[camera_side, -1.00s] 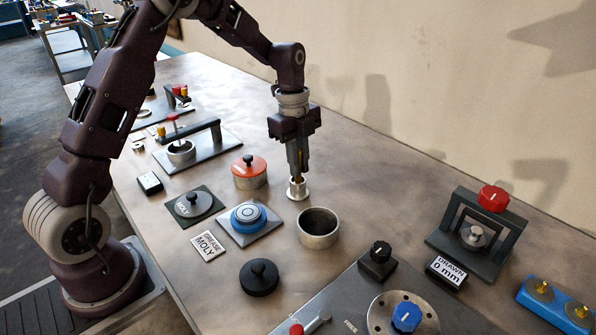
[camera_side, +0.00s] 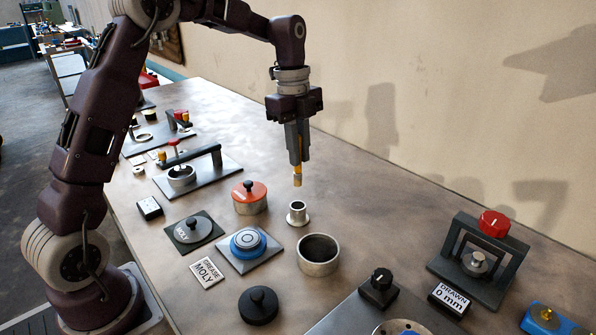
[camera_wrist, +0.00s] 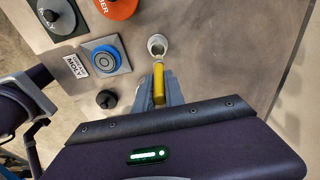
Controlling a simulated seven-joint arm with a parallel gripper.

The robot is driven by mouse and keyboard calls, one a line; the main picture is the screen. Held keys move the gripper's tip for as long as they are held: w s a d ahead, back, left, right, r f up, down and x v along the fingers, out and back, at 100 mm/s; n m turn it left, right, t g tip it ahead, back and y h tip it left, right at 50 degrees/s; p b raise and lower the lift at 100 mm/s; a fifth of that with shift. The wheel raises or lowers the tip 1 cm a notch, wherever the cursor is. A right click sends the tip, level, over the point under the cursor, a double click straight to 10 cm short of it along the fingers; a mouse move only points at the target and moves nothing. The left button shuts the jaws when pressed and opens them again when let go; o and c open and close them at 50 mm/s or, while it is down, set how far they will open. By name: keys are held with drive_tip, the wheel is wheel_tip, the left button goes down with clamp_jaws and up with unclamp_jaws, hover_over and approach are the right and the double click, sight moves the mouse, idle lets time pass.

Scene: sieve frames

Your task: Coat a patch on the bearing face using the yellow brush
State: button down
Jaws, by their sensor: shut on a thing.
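My gripper (camera_side: 298,160) is shut on the yellow brush (camera_wrist: 158,84). In the side view the brush's pale tip (camera_side: 297,180) points down, just above a small flanged metal cup (camera_side: 298,213) and apart from it. The cup also shows in the wrist view (camera_wrist: 157,44), beyond the brush. A blue round part with pale concentric rings (camera_side: 248,243), which looks like the bearing, sits on a grey square plate (camera_side: 268,260), left of the cup and nearer the side camera. It also shows in the wrist view (camera_wrist: 106,59). No coating is discernible on its face.
A "GREASE MOLY" label (camera_side: 207,272) lies by the plate. Around it stand a dark MOLY-lidded pot (camera_side: 194,229), an orange-lidded pot (camera_side: 249,193), an open metal pot (camera_side: 318,254) and a black knobbed lid (camera_side: 259,306). A frame with a red knob (camera_side: 494,224) stands at right.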

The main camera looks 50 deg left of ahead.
idle(0.3)
drive_tip(key=s+d+g+h, duration=0.2)
drive_tip(key=s+d+h, duration=0.15)
drive_tip(key=d, duration=0.65)
drive_tip(key=shift+s+f, duration=0.15)
drive_tip(key=shift+f, duration=1.5)
drive_tip(key=shift+s+f, duration=0.15)
drive_tip(key=shift+f, duration=1.45)
drive_tip(key=shift+f, duration=0.55)
drive_tip(key=shift+r, duration=0.1)
wheel_tip(320, 180, up, 7)
